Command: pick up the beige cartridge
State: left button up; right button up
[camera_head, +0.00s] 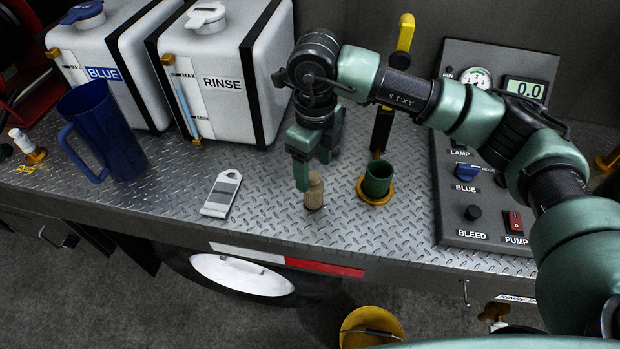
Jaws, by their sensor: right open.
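The beige cartridge (314,192) stands upright on the metal tread-plate deck, near the deck's front edge. My right gripper (315,167) points down just above and around the top of it, with its green fingers apart. One finger hangs at the cartridge's upper left side, and the other is behind and to its right. Whether a finger touches the cartridge cannot be told. My left gripper is not in view.
A green cup-like holder (378,180) with a brass base stands close right of the cartridge. A white tag (221,194) lies to the left. Behind are a blue jug (104,130), the RINSE tank (222,70) and a yellow-handled lever (405,33). A control panel (480,225) is at right.

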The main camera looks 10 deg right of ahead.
aim_at(313, 189)
jog(key=shift+s+f+p, duration=0.25)
jog(key=shift+f+p, duration=0.1)
jog(key=shift+f, duration=0.55)
notch_tip(313, 189, down, 5)
jog(key=shift+w+a+r+p, duration=0.1)
jog(key=shift+r+p, duration=0.1)
jog(key=shift+p, duration=1)
jog(key=shift+f, duration=0.35)
grip_shut()
jog(key=shift+r, duration=0.1)
